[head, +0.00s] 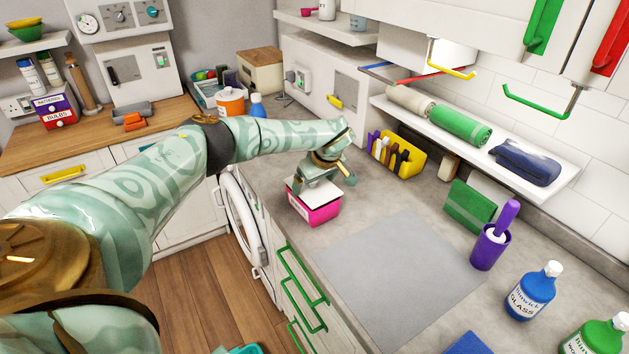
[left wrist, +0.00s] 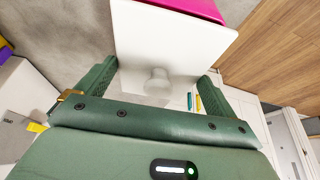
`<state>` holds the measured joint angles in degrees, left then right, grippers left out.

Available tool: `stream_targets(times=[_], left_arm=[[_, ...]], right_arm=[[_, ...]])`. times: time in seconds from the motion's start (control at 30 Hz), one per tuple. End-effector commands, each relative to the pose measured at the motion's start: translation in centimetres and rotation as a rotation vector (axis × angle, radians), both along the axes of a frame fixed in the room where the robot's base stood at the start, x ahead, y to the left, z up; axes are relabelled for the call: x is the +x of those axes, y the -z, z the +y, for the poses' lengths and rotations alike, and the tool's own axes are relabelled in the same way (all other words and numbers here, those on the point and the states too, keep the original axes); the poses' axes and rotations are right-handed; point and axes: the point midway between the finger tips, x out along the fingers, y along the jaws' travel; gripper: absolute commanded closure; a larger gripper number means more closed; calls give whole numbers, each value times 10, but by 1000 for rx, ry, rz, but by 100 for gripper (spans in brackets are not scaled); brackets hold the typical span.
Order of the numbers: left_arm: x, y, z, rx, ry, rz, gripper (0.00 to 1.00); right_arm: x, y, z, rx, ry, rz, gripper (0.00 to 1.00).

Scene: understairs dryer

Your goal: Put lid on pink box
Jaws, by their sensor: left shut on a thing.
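The pink box (head: 316,213) stands on the grey counter, left of the grey mat. The white lid (head: 304,194) is at the top of the box; I cannot tell whether it rests on the rim or is just above it. My left gripper (head: 322,172) is over the box, shut on the lid. In the left wrist view the lid (left wrist: 165,38) with its round knob (left wrist: 157,78) lies between the fingers (left wrist: 156,82). A pink strip of the box (left wrist: 200,8) shows past the lid's far edge. My right gripper is out of view.
A yellow holder (head: 405,165) with several pens stands behind the box. A grey mat (head: 400,270) lies to the right and is clear. A purple cup (head: 489,248) and a blue bottle (head: 530,292) stand further right. A washer door (head: 242,222) is below the counter edge.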

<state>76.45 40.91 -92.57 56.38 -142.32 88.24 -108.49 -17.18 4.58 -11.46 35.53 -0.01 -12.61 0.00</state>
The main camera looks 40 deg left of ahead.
Motion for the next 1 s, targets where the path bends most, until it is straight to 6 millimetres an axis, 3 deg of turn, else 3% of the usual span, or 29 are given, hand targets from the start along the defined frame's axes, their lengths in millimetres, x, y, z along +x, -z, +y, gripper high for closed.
stream_targets(times=[1.0], left_arm=[[0, 0, 0, -1, -1, 0, 28]], right_arm=[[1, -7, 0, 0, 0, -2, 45]])
